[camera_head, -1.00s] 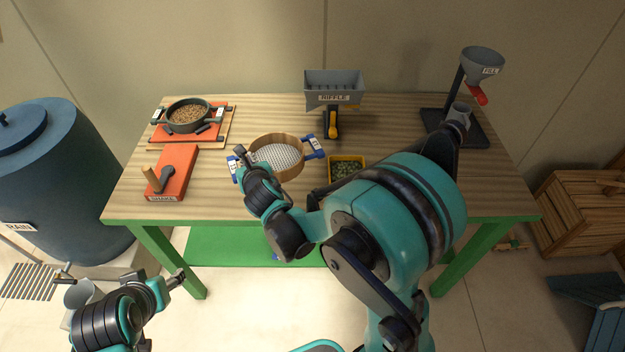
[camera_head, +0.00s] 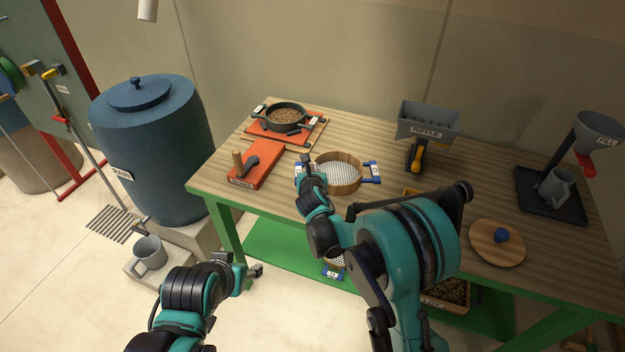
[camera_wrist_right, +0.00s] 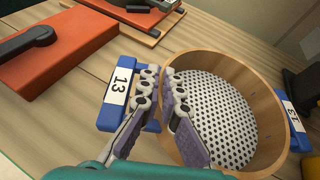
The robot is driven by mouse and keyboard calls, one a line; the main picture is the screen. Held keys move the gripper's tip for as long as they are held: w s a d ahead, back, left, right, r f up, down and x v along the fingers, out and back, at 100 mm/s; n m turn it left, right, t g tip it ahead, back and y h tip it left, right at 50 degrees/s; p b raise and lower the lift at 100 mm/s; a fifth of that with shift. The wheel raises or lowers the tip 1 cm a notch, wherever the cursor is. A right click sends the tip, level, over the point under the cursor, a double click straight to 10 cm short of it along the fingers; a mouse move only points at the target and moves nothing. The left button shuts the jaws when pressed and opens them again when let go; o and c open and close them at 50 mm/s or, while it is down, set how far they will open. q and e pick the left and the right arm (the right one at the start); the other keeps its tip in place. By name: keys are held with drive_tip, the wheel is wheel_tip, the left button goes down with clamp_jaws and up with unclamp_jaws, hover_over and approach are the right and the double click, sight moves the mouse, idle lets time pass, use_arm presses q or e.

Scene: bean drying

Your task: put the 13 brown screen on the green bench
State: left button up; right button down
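The brown screen (camera_head: 351,188) is a round wooden sieve with white mesh and blue end handles. It lies flat on the wood top of the green-legged bench (camera_head: 225,226). In the right wrist view the screen (camera_wrist_right: 268,105) shows 13 on its handles. My right gripper (camera_head: 306,160) is at the left handle in the head view. In the wrist view its fingers (camera_wrist_right: 160,75) stand apart by a narrow gap, one over the handle side, one over the mesh. Contact is unclear. My left gripper (camera_head: 250,269) is low in front of the bench, away from the screen; its opening is unclear.
An orange block (camera_head: 262,165) and a pan of beans (camera_head: 286,117) are left of the screen. The riffle box (camera_head: 428,120), round lid (camera_head: 497,243) and fill stand (camera_head: 548,200) are right. Another screen (camera_head: 333,272) lies on the green shelf below. A blue barrel (camera_head: 155,150) stands left.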

wheel_tip(320, 180, down, 4)
drive_tip(key=shift+b, duration=0.85)
drive_tip(key=shift+r, duration=0.1)
drive_tip(key=shift+f, duration=0.2)
drive_tip(key=c, duration=1.7)
unclamp_jaws()
drive_tip(key=shift+r, duration=0.1)
